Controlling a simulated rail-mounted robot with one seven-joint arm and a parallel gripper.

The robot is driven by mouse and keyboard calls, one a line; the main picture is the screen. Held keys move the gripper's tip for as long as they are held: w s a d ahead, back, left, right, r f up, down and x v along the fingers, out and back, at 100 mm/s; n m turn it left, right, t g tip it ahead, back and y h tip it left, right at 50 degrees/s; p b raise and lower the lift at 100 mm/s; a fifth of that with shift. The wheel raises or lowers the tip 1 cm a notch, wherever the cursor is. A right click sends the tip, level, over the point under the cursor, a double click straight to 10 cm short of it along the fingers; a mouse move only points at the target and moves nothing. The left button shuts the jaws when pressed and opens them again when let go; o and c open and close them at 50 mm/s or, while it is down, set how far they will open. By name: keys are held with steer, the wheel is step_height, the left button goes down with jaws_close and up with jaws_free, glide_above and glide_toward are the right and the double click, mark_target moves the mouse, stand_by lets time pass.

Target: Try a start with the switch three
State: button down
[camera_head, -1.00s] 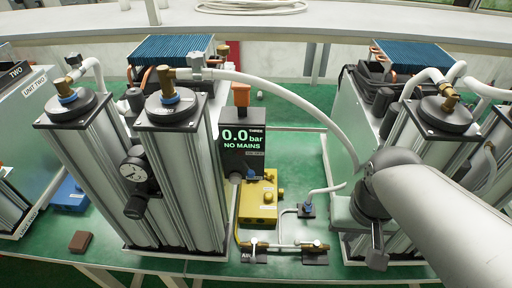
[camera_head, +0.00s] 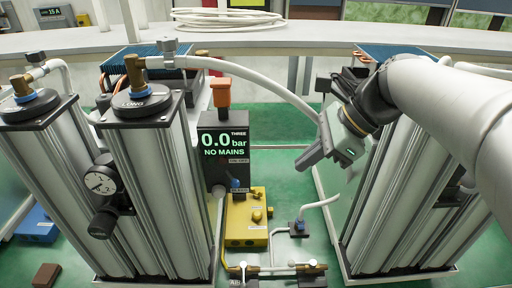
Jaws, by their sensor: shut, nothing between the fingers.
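The dark control box labelled THREE (camera_head: 223,148) stands between the two column units. Its screen reads 0.0 bar and NO MAINS in green. A small label sits below the screen, its text too small to read surely. A blue knob (camera_head: 236,184) shows at the box's lower edge, and an orange plug-like part (camera_head: 221,92) stands on its top. My gripper (camera_head: 303,164) is shut and empty. It hangs in the air to the right of the box, pointing left and down, apart from it in the picture.
Two tall silver columns with a pressure gauge (camera_head: 100,184) stand left of the box. A yellow block (camera_head: 246,222) and thin pipes with valves lie below it. A white hose (camera_head: 255,76) arches above, passing behind my gripper. More columns (camera_head: 395,200) stand at right.

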steer(key=shift+w+a+r+m+y, duration=0.2)
steer(key=shift+w+r+m+y, duration=0.2)
steer(key=shift+w+r+m, duration=0.15)
steer(key=shift+f, duration=0.1)
steer(key=p, duration=0.2)
glide_toward(231, 178)
steer(key=shift+a+f, duration=0.85)
steer(key=shift+f, duration=2)
steer(key=shift+s, duration=0.35)
